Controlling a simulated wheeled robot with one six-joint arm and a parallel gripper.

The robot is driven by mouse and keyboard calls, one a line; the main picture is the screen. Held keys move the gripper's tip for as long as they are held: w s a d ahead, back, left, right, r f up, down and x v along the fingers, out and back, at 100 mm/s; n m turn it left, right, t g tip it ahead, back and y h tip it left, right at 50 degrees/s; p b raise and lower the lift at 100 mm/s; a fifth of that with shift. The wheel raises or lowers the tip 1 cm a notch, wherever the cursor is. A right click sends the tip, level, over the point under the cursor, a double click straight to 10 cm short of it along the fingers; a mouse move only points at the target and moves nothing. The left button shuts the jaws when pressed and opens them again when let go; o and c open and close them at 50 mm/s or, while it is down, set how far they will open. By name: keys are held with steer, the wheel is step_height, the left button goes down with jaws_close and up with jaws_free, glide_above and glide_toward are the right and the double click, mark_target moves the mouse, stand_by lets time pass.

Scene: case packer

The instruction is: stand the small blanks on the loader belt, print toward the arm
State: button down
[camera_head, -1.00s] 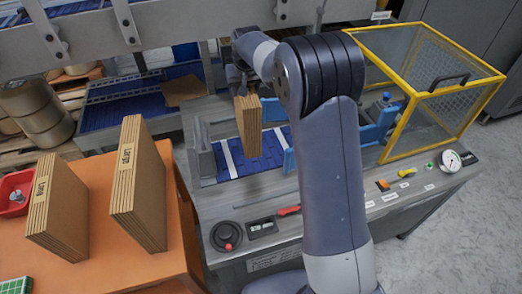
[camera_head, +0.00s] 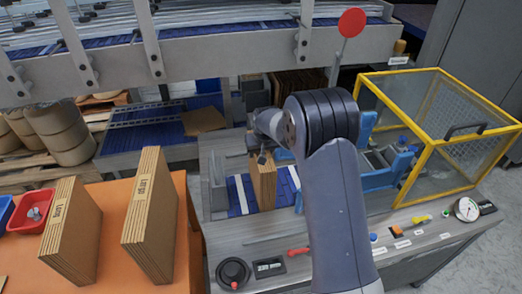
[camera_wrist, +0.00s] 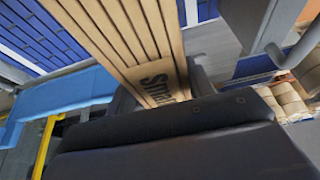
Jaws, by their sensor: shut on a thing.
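A bundle of small brown cardboard blanks (camera_head: 264,186) is upright over the loader belt (camera_head: 238,196), which is blue with white stripes. In the wrist view the bundle (camera_wrist: 125,35) carries partly visible print reading "Sma" on a face close to my gripper. My gripper (camera_head: 260,154) is shut on the top of the bundle; its fingertips are mostly hidden by my arm and the blanks. The bundle's lower end is at or just above the belt; I cannot tell whether it touches.
Two bundles marked "Large" (camera_head: 152,215) (camera_head: 72,230) stand on an orange table (camera_head: 115,195) at left, near a red bin (camera_head: 33,213). A yellow-framed guard (camera_head: 440,135) is at right. A grey rail (camera_head: 185,50) crosses the back. A grey side plate (camera_head: 214,185) edges the belt.

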steer(key=shift+f, duration=0.15)
steer(key=c, duration=0.6)
jaws_free()
steer(key=shift+r, duration=0.2)
steer(key=b+v, duration=0.2)
steer(key=v, duration=1)
